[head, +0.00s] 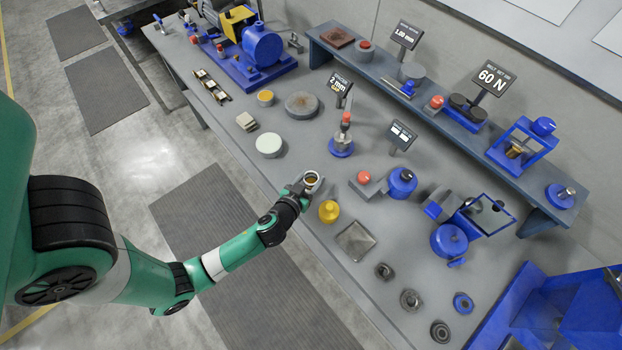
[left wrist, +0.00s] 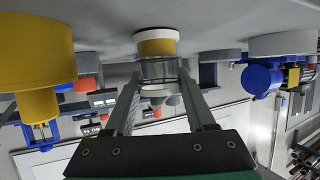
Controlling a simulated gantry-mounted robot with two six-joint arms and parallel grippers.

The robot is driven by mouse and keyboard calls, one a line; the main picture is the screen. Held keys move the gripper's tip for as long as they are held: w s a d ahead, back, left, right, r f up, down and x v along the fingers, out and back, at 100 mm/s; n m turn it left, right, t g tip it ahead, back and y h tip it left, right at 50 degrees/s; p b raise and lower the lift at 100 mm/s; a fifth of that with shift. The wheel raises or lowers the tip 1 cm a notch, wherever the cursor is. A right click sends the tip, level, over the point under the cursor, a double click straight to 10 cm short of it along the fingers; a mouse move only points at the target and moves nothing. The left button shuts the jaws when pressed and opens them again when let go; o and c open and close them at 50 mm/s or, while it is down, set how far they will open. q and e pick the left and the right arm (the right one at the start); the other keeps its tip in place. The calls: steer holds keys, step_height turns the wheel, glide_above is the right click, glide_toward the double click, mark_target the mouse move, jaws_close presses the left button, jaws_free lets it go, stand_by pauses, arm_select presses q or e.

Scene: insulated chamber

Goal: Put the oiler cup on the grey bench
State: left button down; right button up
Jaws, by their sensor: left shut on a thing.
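The cup is over the near part of the grey bench (head: 305,240). I cannot tell whether its base touches the bench. My right gripper is not in view.
A yellow knobbed piece (head: 329,211) stands close beside the cup. A pale round disc (head: 269,145) lies further left and a square grey plate (head: 356,240) lies to the right. A raised blue-grey shelf (head: 460,115) runs along the back. Some bare bench lies around the cup.

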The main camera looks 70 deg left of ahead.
arm_select(q)
steer(key=shift+c, duration=1.2)
jaws_free()
steer(key=shift+f, duration=0.1)
